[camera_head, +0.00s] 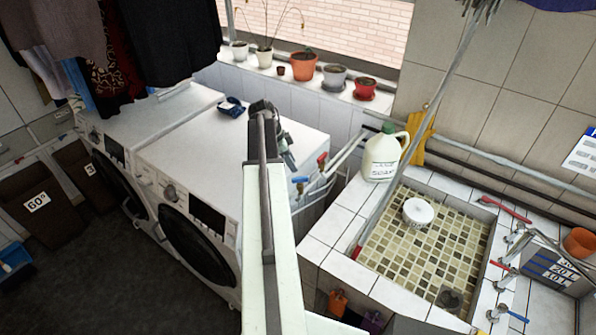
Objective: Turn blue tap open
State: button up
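A blue tap handle (517,316) sticks out at the sink's right front edge, on a metal tap at the lower right. A red handle (500,265) sits behind it. Another small blue handle (300,180) shows just right of my arm, near a red one (322,159) beside the washing machine. Which blue handle is the task's tap I cannot tell. My pale arm reaches up the middle of the view. My dark gripper (283,135) is at its far end, left of and above the smaller blue handle; its fingers are mostly hidden behind the arm.
Two white washing machines (290,125) stand at left. The tiled sink (340,210) holds a round white object (418,212). A white jug (382,158) stands on its back left corner. A long pole (410,130) slants across the sink. Potted plants (303,66) line the sill.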

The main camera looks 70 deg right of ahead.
aim_at(300, 178)
jog(key=shift+f+b, duration=0.5)
jog(key=b+x, duration=0.6)
jog(key=x, duration=0.1)
jog(key=shift+r, duration=0.1)
grip_shut()
